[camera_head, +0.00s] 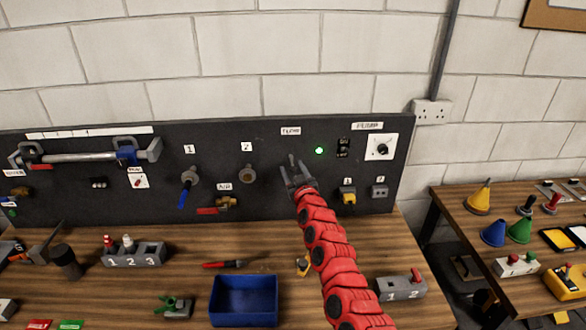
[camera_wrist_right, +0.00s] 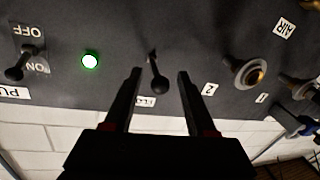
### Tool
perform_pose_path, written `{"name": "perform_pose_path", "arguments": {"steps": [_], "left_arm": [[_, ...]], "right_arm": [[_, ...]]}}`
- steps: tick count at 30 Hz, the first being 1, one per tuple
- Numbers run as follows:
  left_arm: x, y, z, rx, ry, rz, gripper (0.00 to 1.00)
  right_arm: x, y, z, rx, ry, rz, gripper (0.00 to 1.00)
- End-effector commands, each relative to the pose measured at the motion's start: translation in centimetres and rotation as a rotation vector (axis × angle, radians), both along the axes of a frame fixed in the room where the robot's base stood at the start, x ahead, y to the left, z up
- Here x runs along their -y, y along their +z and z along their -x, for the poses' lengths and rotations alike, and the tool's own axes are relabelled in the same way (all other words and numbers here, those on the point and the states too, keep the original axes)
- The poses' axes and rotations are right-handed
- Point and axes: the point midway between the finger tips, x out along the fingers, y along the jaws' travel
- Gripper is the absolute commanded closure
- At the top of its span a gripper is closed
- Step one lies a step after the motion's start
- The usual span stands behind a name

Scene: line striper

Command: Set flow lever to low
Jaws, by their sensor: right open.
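The flow lever (camera_wrist_right: 158,84) is a short dark lever with a rounded knob on the black panel. In the right wrist view, which looks upside down, its knob end points toward the small flow label (camera_wrist_right: 147,101). My right gripper (camera_wrist_right: 159,73) is open, with one finger on each side of the lever. I see gaps between fingers and lever, and cannot tell how deep the tips reach. In the head view my right gripper (camera_head: 292,172) is at the panel below the flow label (camera_head: 290,131) and hides part of the lever. My left gripper is not in view.
A lit green lamp (camera_head: 319,151) and the pump switch (camera_head: 382,148) are right of the lever. Valve 2 (camera_head: 247,173) and the red-handled air valve (camera_head: 222,206) are left. A blue bin (camera_head: 244,301) stands on the bench below.

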Motion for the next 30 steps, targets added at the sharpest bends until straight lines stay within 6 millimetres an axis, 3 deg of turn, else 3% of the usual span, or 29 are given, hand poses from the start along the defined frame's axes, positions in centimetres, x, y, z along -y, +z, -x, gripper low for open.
{"name": "perform_pose_path", "arguments": {"steps": [4,13,30], "left_arm": [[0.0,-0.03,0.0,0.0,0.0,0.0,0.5],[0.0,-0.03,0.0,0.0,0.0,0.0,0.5],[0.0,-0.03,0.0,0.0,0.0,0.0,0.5]], "right_arm": [[-0.03,-0.02,0.02,0.0,0.0,0.0,0.47],[-0.02,0.02,0.01,0.001,0.0,0.001,1.0],[-0.05,0.04,0.02,0.001,0.0,0.001,1.0]]}}
